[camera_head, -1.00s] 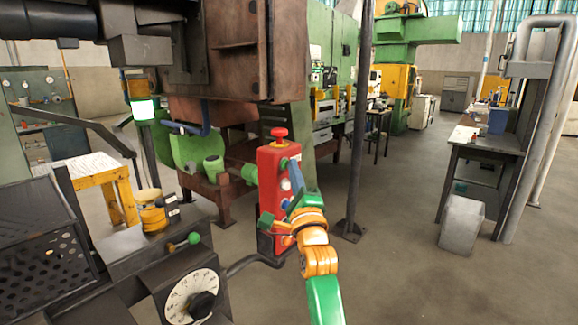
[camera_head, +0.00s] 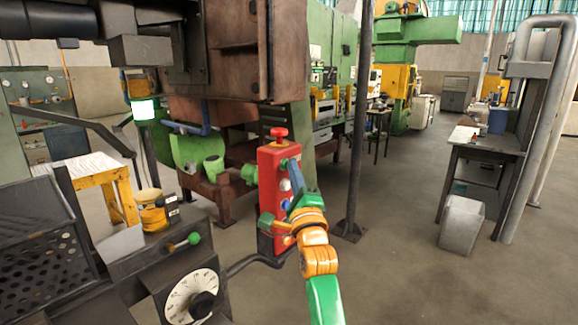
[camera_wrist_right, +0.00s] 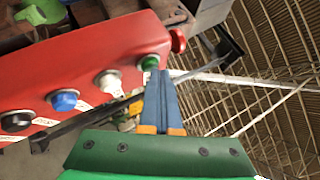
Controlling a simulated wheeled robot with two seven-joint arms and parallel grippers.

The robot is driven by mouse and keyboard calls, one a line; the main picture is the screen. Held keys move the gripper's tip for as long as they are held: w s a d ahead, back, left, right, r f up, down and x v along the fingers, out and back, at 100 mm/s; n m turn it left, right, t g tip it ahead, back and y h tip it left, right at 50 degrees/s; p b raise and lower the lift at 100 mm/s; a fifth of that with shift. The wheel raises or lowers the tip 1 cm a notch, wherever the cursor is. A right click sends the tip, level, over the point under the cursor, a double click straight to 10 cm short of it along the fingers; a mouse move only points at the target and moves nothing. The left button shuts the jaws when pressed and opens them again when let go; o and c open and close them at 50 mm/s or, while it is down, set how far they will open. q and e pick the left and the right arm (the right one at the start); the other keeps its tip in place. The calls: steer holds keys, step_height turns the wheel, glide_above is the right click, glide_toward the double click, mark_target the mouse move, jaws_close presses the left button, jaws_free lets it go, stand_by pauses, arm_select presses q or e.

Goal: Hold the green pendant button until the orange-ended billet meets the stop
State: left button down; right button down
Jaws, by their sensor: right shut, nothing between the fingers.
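I cannot make out the orange-ended billet or the stop. My left gripper is out of view.
A console with a white dial (camera_head: 192,297) and a green-knobbed lever (camera_head: 193,238) stands at lower left. A dark post (camera_head: 359,130) rises behind the pendant. A workbench (camera_head: 487,142) and a grey bin (camera_head: 461,225) are at right. The floor between is clear.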

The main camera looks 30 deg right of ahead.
steer(key=shift+s, duration=0.1)
stand_by(0.6)
steer(key=shift+s+d+p, duration=0.3)
steer(key=shift+s+p, duration=0.05)
steer(key=shift+s, duration=0.35)
steer(key=shift+s, duration=0.1)
steer(key=s, duration=0.1)
steer(key=s+d+p, duration=0.1)
steer(key=s, duration=0.1)
steer(key=s+d, duration=0.1)
steer(key=shift+s+p, duration=0.25)
steer(key=shift+p, duration=0.1)
steer(key=shift+f, duration=0.1)
